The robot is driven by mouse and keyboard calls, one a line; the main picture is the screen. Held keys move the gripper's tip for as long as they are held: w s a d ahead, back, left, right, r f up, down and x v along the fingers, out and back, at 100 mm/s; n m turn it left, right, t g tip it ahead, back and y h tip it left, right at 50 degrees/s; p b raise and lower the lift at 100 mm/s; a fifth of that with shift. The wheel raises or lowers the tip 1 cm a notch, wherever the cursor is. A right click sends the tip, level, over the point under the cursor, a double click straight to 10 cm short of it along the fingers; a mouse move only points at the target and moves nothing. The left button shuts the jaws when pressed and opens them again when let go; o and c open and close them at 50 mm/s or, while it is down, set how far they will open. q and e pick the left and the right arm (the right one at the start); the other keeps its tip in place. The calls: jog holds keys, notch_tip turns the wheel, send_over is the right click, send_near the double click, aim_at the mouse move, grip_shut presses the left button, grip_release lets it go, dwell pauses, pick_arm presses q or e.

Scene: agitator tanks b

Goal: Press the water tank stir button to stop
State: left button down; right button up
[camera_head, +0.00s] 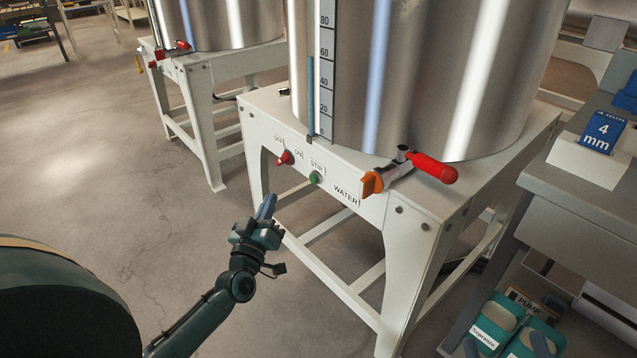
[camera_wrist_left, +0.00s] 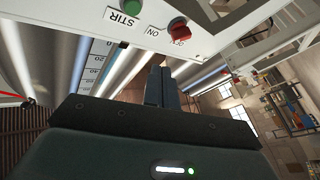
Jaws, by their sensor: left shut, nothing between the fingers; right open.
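The water tank (camera_head: 420,70) is a large steel cylinder on a white stand (camera_head: 405,200) marked WATER. The stand's front panel carries a green button (camera_head: 314,178) under the label STIR and a red knob (camera_head: 284,158) near ON and OFF labels. In the left wrist view the green button (camera_wrist_left: 133,7) and red knob (camera_wrist_left: 180,32) are at the top. My left gripper (camera_head: 266,205) is shut and empty, in front of and below the panel, apart from the button. Its closed fingers (camera_wrist_left: 162,86) show in the wrist view. My right gripper is not in view.
An orange valve with a red handle (camera_head: 432,167) sticks out right of the button. A second tank (camera_head: 225,20) on a white stand is behind left. A grey bench (camera_head: 560,180) with a blue 4 mm box (camera_head: 603,132) is at right.

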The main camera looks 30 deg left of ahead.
aim_at(314, 178)
pick_arm(q)
jog(key=w+d+b, duration=0.2)
jog(key=w+d, duration=0.1)
jog(key=w, duration=0.5)
jog(key=shift+d+b, duration=0.25)
jog(key=shift+b, duration=0.05)
pick_arm(e)
jog(key=shift+a, duration=0.25)
jog(key=shift+f, duration=0.15)
dwell(0.9)
dwell(0.7)
pick_arm(q)
jog(key=shift+w, duration=0.1)
jog(key=shift+w+d, duration=0.15)
jog(key=shift+w, duration=0.2)
